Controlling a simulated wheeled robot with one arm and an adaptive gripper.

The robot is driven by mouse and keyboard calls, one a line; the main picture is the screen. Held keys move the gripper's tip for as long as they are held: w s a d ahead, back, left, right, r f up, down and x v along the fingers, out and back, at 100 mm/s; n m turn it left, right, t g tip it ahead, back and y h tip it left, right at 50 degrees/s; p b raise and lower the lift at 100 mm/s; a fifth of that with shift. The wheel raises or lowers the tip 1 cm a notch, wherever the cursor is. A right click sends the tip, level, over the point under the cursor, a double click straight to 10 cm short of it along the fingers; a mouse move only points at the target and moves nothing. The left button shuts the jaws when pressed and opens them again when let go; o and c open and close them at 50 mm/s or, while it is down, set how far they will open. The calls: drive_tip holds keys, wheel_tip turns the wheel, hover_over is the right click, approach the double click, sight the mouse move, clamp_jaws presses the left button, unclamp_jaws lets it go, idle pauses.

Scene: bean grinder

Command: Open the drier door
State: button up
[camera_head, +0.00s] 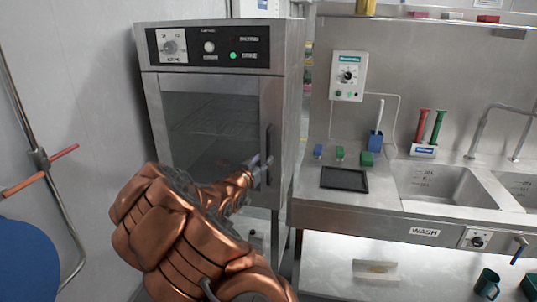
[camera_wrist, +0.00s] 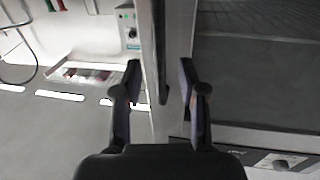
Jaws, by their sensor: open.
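The drier (camera_head: 293,90) is a steel cabinet at the upper left of the head view. Its door (camera_head: 215,120) has a dark glass window, looks shut, and shows wire racks behind the glass. A dark vertical handle (camera_head: 269,142) runs along the door's right edge. My gripper (camera_head: 262,165) is at the lower part of this handle. In the wrist view my gripper (camera_wrist: 159,92) is open, with one finger on each side of the handle (camera_wrist: 160,50). A gap shows on both sides, so the fingers seem apart from the bar. My copper-coloured arm hides the door's lower part.
A steel counter with a sink (camera_head: 430,183) stands right of the drier, holding a black tray (camera_head: 344,179) and tube racks. A wall pipe (camera_head: 40,160) and a blue round object (camera_head: 35,262) are at the left. A control box (camera_head: 347,76) hangs above the counter.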

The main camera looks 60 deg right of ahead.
sight(267, 155)
drive_tip(key=shift+w+d+p, duration=0.25)
drive_tip(key=shift+d+p, duration=0.1)
drive_tip(key=shift+d, duration=1)
drive_tip(key=shift+w+d+p, duration=0.2)
drive_tip(key=shift+d+p, duration=0.15)
drive_tip(key=shift+d, duration=0.95)
drive_tip(key=shift+c, duration=0.2)
clamp_jaws()
